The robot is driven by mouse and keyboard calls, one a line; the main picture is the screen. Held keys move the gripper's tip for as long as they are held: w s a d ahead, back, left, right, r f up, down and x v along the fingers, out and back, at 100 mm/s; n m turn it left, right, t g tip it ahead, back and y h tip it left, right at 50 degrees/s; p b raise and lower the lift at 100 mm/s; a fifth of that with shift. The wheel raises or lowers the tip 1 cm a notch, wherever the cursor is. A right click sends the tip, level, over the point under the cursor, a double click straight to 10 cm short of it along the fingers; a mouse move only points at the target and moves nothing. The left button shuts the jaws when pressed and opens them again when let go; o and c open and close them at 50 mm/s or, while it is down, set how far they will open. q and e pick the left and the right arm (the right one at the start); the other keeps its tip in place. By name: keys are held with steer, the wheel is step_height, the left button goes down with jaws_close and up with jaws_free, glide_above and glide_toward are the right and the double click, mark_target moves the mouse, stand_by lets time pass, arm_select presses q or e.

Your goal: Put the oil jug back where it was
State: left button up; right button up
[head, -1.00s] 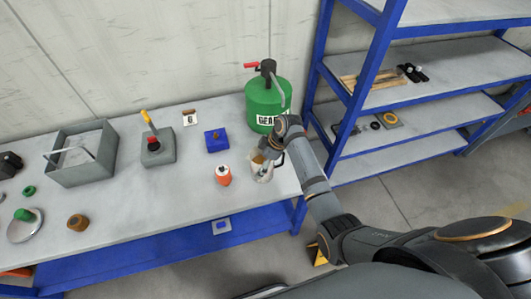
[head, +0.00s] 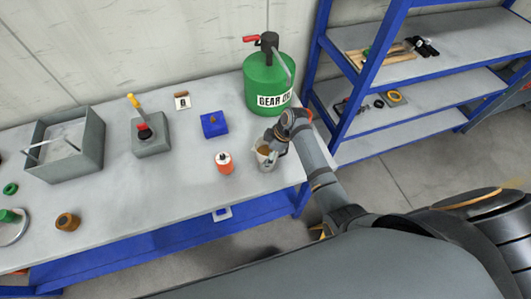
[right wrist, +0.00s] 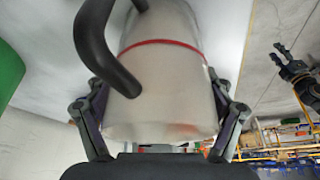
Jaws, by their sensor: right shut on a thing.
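The oil jug (head: 264,157) is a small pale jug with brownish contents, at the table's right front, right of an orange-red bottle (head: 224,162). My right gripper (head: 270,149) is shut on it from the right. In the right wrist view the jug (right wrist: 165,85) is large and translucent, with a red band and a dark curved handle or spout, between the two fingers (right wrist: 160,120). I cannot tell if its base touches the table. A dark jointed part (right wrist: 293,72) at that view's right edge looks like my left gripper; its jaws are unclear.
A green gear oil drum (head: 268,77) stands close behind the jug. Blue-framed shelves (head: 430,90) are at right. The front middle of the table is clear.

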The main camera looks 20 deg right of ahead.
steer(key=shift+s+d, duration=0.1)
steer(key=shift+s, duration=0.05)
steer(key=o, duration=1.6)
steer(key=shift+s+d, duration=0.15)
steer(key=shift+d, duration=0.1)
steer(key=shift+c, duration=0.2)
steer(key=shift+a, duration=0.1)
steer(key=shift+r, duration=0.3)
arm_select(q)
steer(key=s+f+b, duration=0.2)
steer(key=shift+s, duration=0.4)
arm_select(e)
steer(key=v, duration=1.1)
steer(key=shift+r, duration=0.3)
steer(key=shift+f, duration=0.1)
